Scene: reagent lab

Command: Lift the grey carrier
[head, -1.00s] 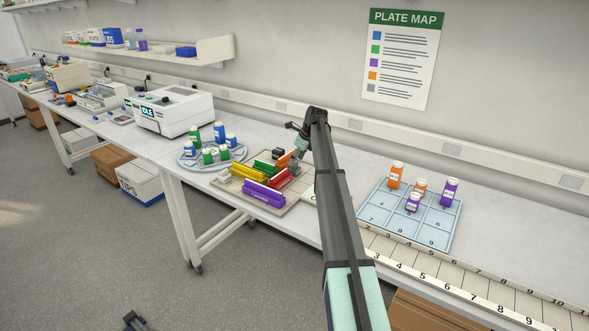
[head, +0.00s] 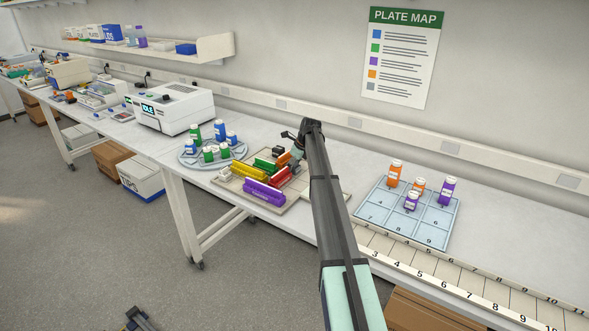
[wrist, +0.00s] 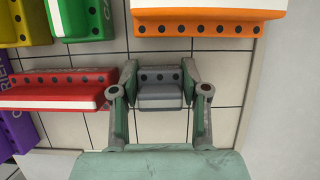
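The grey carrier (wrist: 160,88), a small stepped block with dark holes, lies on the tiled board between the two fingers of my gripper (wrist: 160,75) in the wrist view. The fingertips flank its left and right ends and look open, very close to it; I cannot tell whether they touch. In the head view my gripper (head: 297,147) is over the back right part of the carrier board (head: 296,197), and my arm hides most of that spot.
An orange carrier (wrist: 208,20) lies just above the grey one in the wrist view; a red carrier (wrist: 55,92) lies close at left. Green (wrist: 80,16) and purple (wrist: 15,130) carriers are farther off. A round bottle tray (head: 187,160) and blue numbered rack (head: 375,222) stand either side.

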